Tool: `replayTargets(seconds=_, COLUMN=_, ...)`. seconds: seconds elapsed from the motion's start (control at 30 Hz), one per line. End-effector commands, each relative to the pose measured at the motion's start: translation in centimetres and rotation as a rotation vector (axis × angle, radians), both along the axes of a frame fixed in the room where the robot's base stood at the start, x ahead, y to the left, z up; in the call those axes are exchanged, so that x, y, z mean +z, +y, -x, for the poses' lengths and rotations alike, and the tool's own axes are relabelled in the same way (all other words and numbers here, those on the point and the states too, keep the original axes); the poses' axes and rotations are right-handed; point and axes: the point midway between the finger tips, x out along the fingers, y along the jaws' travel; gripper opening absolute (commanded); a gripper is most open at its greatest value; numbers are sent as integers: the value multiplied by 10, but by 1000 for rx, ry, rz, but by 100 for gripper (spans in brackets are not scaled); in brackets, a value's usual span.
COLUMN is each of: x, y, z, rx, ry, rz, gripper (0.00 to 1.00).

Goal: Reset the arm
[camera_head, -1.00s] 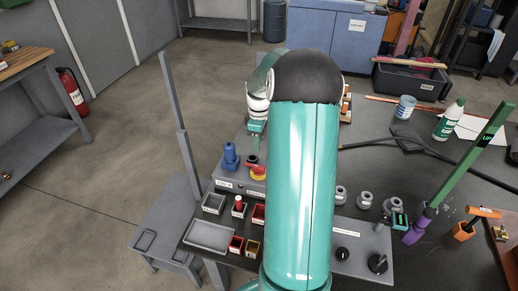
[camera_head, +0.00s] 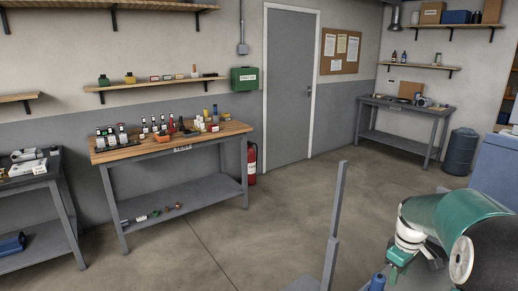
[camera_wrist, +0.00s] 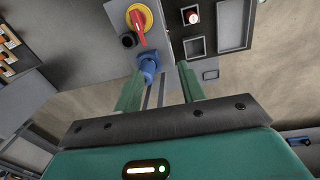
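My gripper (camera_wrist: 160,72) shows in the wrist view with its two green fingers apart and nothing held between them. A blue fitting (camera_wrist: 149,66) on the grey panel (camera_wrist: 112,14) lies beyond the fingertips, apart from them as far as I can tell. The top of a blue part also shows at the bottom of the head view (camera_head: 377,284). My bent green and black arm fills the lower right of the head view, and its fingers are hard to make out there.
A red knob on a yellow disc (camera_wrist: 138,18), a red button (camera_wrist: 192,15) and grey trays (camera_wrist: 235,22) are near my gripper. A grey post (camera_head: 335,225) stands left of my arm. A wooden-topped bench (camera_head: 175,146) and a door (camera_head: 289,85) are farther off, with open floor before them.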

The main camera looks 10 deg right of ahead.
Motion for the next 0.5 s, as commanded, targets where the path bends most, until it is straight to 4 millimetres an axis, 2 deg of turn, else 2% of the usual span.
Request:
replayTargets(seconds=0.03, x=18, y=23, z=0, rx=-8, ry=-20, rz=19, gripper=40)
replayTargets(seconds=0.2, x=61, y=90, z=12, rx=-75, ry=-91, rz=54, gripper=40)
replayTargets(seconds=0.37, x=91, y=149, z=34, rx=-140, ry=-172, rz=59, gripper=40)
replayTargets(seconds=0.5, x=110, y=195, z=61, rx=-198, ry=-246, rz=42, gripper=40)
